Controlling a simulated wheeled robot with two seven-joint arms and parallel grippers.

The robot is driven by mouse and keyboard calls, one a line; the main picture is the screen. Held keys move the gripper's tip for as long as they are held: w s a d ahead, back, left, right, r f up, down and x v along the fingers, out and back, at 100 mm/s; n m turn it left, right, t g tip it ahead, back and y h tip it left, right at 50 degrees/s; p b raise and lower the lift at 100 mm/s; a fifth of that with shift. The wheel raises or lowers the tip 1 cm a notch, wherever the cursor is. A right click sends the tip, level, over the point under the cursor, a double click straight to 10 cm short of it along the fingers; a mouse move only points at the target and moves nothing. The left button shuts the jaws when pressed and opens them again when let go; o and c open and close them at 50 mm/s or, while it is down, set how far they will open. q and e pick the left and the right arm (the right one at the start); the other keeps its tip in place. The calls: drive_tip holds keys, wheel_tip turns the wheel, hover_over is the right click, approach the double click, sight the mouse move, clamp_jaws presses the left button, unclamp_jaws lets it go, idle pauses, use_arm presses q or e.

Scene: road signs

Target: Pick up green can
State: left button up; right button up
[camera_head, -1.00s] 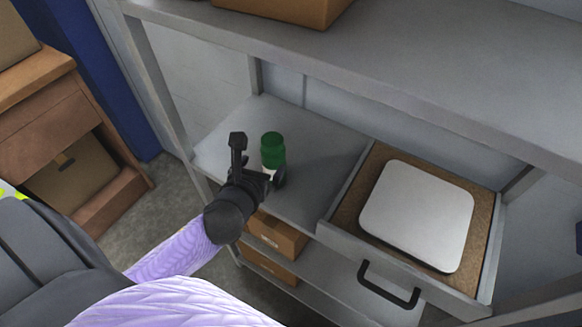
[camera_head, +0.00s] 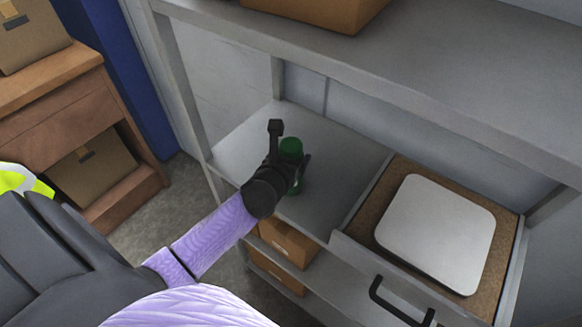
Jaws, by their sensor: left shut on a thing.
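The green can (camera_head: 291,149) stands upright on the grey shelf (camera_head: 335,160), left of the drawer. My left gripper (camera_head: 290,158) is at the can, reaching in from the lower left, and is shut on it. One dark finger shows on the can's left and the other on its right. The gripper body hides part of the can's lower side. I cannot tell whether the can's base touches the shelf. My right gripper is not in view.
An open drawer (camera_head: 363,206) with a pale square panel (camera_head: 436,232) and a black handle (camera_head: 400,300) lies to the right. A grey upper shelf (camera_head: 420,90) overhangs behind. Cardboard boxes (camera_head: 288,241) sit below. A wooden cabinet (camera_head: 75,125) stands left.

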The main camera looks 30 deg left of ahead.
use_arm(q)
clamp_jaws()
